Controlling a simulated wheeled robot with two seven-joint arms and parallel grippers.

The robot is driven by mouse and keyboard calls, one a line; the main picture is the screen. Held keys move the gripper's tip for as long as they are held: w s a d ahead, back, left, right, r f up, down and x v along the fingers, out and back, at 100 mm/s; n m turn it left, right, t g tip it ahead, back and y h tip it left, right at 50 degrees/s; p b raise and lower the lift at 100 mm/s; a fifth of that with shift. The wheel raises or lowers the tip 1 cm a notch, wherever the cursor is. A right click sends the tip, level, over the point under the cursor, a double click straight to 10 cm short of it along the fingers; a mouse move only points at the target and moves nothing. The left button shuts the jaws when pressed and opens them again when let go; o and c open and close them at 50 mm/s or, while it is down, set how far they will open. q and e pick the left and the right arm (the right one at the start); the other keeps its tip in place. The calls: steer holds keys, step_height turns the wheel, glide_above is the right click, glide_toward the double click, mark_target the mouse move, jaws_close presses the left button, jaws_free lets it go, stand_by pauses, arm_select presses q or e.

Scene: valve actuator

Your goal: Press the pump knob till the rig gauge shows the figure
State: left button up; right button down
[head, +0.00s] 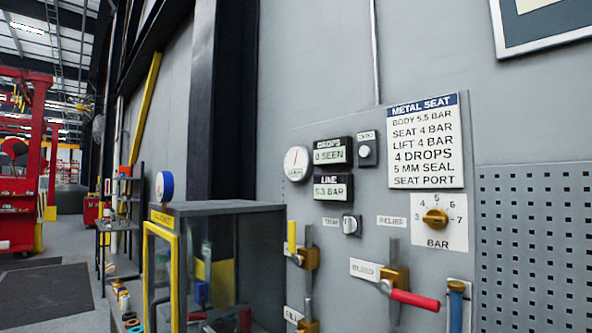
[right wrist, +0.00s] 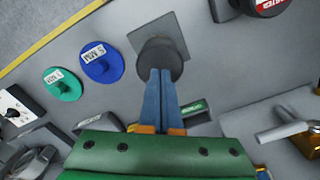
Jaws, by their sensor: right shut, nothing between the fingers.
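A dark round knob (right wrist: 160,58) on a square grey plate (right wrist: 176,27) shows in the right wrist view; I take it for the pump knob. My right gripper (right wrist: 162,74) is shut with nothing between its blue fingers. Its tips are at the knob's near face; I cannot tell whether they touch. In the head view, a white dial gauge (head: 296,163) is on the wall panel, its reading too small to tell. The LINE display (head: 333,188) reads 5.3 BAR. The METAL SEAT card (head: 424,140) lists BODY 5.5 BAR and SEAT 4 BAR. My left gripper is not in view.
A blue-rimmed gauge (head: 165,187) stands on the yellow-framed cabinet (head: 215,208). The panel holds a BAR dial (head: 435,219), a red-handled BLEED lever (head: 413,299) and a DROPS display (head: 333,152). Blue (right wrist: 102,62) and green (right wrist: 62,84) discs lie near the gripper.

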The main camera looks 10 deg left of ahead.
steer(key=shift+r, duration=0.1)
stand_by(0.5)
step_height(320, 180, up, 5)
steer(key=p, duration=0.4)
steer(key=shift+r+p, duration=0.1)
steer(key=shift+p, duration=0.2)
steer(key=shift+f, duration=0.2)
